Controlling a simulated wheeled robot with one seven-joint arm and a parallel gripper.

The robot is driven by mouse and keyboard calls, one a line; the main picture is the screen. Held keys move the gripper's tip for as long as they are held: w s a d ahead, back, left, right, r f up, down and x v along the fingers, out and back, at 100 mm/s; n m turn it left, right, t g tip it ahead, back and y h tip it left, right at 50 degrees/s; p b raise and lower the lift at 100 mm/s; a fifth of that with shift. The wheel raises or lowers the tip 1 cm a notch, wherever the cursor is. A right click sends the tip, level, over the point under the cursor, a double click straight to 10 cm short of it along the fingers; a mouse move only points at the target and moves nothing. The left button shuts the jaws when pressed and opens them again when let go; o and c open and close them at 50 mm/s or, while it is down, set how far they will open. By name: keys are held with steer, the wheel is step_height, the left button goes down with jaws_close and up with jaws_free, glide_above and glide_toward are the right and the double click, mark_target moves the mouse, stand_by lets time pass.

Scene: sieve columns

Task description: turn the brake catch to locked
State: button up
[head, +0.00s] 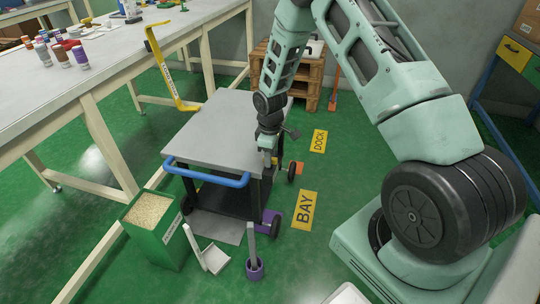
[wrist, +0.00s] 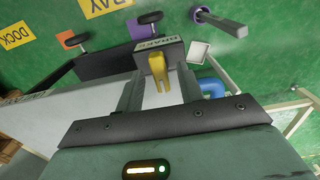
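The cart (head: 215,130) has a grey top, a blue handle (head: 205,175) and dark wheels, and stands on the green floor. In the wrist view a yellow catch (wrist: 157,68) shows at the cart's side, by a dark block lettered BRAKE (wrist: 150,52). My gripper (head: 267,150) is at the cart's right side in the head view, where I cannot make out the catch. In the wrist view my gripper (wrist: 160,86) is open, its two fingers on either side of the catch with gaps visible. No lock marking is readable.
Yellow BAY (head: 305,210) and DOCK (head: 319,141) signs lie on the floor right of the cart. A workbench (head: 100,70) runs along the left.

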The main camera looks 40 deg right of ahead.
jaws_close()
steer(key=shift+r+m, duration=0.1)
steer(key=shift+m, duration=0.3)
steer(key=m+p, duration=0.2)
steer(key=m, duration=0.1)
steer(key=m+p, duration=0.2)
steer(key=m, duration=0.3)
steer(key=m+p, duration=0.1)
steer(key=m, duration=0.3)
steer(key=shift+m+p, duration=0.3)
steer(key=shift+m, duration=0.1)
steer(key=m+p, duration=0.1)
steer(key=m, duration=0.3)
steer(key=shift+m, duration=0.3)
